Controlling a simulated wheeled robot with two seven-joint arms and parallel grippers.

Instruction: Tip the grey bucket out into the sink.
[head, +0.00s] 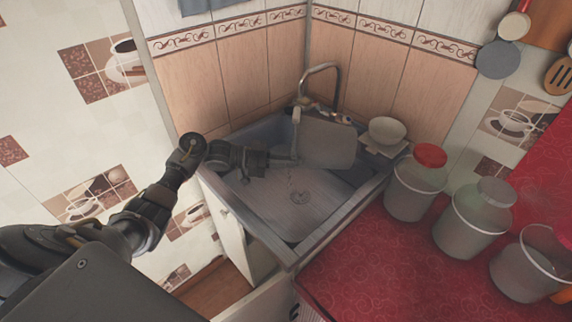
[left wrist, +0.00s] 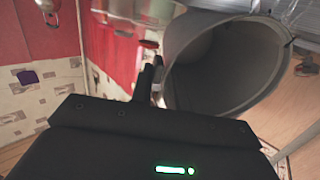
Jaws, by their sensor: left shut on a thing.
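The grey bucket (head: 327,143) is tipped well over on its side above the back of the sink (head: 233,192). My left gripper (head: 291,158) is shut on the bucket at its rim, with my arm coming in from the left over the basin. In the left wrist view the bucket's open mouth (left wrist: 178,75) shows beside my fingers (left wrist: 154,80), and no contents can be made out inside. A thin pale streak shows below the gripper in the head view; I cannot tell whether it is liquid. My right gripper is not in view.
A tap (head: 322,67) stands behind the bucket. A white bowl (head: 387,129) sits at the sink's back right. Tiled walls close the corner.

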